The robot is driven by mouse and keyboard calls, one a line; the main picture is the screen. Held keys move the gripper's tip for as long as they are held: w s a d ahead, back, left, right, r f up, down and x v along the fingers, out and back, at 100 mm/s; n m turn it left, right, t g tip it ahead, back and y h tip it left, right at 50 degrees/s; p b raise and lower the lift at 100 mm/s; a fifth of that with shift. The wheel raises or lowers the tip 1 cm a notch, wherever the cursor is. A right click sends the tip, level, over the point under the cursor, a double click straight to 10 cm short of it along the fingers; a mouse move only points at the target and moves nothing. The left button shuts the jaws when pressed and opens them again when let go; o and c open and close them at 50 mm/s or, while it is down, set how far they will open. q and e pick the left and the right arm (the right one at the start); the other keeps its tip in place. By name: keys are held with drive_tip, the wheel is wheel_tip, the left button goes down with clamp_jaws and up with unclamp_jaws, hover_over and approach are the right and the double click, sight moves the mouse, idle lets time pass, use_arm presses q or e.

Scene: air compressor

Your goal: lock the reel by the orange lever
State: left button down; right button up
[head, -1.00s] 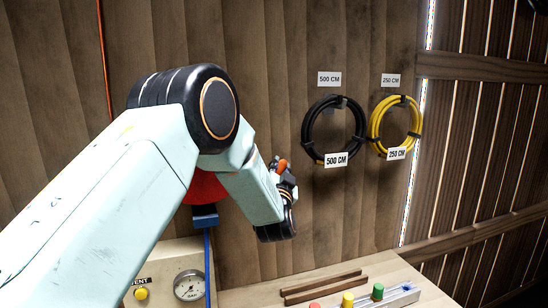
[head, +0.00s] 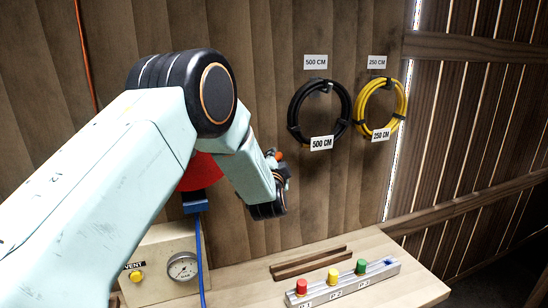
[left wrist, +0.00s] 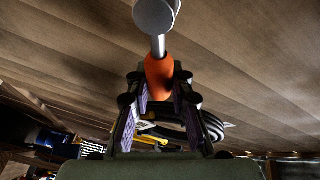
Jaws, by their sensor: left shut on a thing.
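The orange lever's grip (left wrist: 158,74) sits between the two fingers of my left gripper (left wrist: 158,90) in the left wrist view. The gripper is shut on it. A metal rod runs from the grip to a round grey end (left wrist: 156,16) at the top of that view. In the head view, a small bit of the orange lever (head: 279,155) shows at my left gripper (head: 276,168), near the wooden wall. The red reel (head: 200,173) is mostly hidden behind my left arm. My right gripper is not in view.
A black hose coil (head: 320,113) and a yellow one (head: 380,108) hang on the wall to the right. Below are a panel with a gauge (head: 183,267), a blue hose (head: 200,250), and a bench strip with red, yellow and green connectors (head: 345,282).

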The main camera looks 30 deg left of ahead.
use_arm(q)
drive_tip(key=c, duration=1.2)
unclamp_jaws()
drive_tip(key=shift+o, duration=0.2)
drive_tip(key=v, duration=1.2)
